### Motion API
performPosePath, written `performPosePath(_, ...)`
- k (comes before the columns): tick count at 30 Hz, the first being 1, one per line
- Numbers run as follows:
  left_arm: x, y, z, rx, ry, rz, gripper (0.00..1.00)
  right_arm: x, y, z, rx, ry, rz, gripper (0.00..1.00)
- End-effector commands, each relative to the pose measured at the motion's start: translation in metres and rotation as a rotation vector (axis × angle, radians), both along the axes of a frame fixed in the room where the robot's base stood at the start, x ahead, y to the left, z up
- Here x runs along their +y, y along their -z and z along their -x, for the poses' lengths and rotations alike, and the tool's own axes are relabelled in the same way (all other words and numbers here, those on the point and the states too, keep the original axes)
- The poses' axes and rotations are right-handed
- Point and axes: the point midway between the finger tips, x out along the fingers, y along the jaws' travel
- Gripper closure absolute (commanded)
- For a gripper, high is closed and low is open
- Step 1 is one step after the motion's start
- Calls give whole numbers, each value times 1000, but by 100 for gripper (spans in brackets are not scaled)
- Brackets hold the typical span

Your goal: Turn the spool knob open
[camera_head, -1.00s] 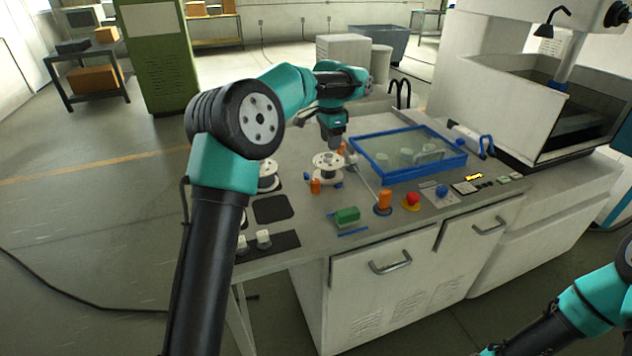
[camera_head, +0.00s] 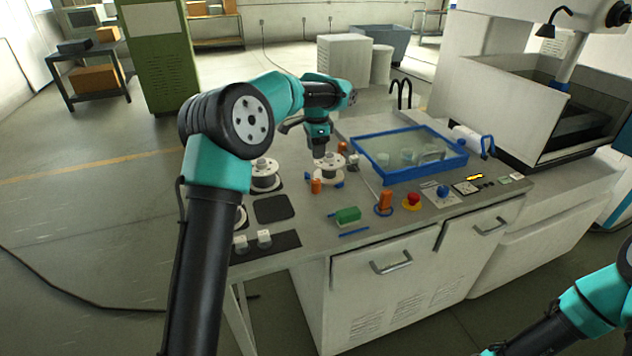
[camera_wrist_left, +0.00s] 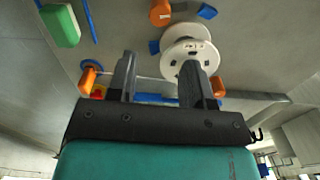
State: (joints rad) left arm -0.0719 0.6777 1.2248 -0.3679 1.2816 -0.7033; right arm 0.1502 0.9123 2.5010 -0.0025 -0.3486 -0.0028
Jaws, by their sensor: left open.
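A white spool (camera_head: 328,174) stands upright on the grey worktop, with small blue parts beside its base. Its top carries a small hub, mostly hidden by the gripper in the head view; I cannot tell how any knob on it is turned. My left gripper (camera_head: 320,149) points down just above the spool. In the left wrist view, the open fingers (camera_wrist_left: 157,75) stand apart, and the right finger overlaps the spool's face (camera_wrist_left: 186,32). Nothing is between the fingers. Only links of my right arm show at the lower right; its gripper is out of view.
Orange posts (camera_head: 316,186) (camera_head: 384,201) stand near the spool. A blue-framed clear lid (camera_head: 420,172), red button (camera_head: 412,199) and green block (camera_head: 347,215) lie to the right and front. Another spool (camera_head: 265,183) stands left. The front worktop has clear patches.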

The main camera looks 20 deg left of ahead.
Motion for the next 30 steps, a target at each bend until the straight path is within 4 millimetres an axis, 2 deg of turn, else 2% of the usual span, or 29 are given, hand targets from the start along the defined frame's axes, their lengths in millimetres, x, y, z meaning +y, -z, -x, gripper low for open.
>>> performPosePath(3,0,22,1,4,0,0,54,0,0,0,0,0,0,57)
performPosePath(18,1,105,0,3,0,0,54,0,0,0,0,0,0,57)
performPosePath(24,0,124,0,1,-1,1,54,0,0,0,0,0,0,57)
performPosePath(30,0,127,0,1,-1,1,54,0,0,0,0,0,0,57)
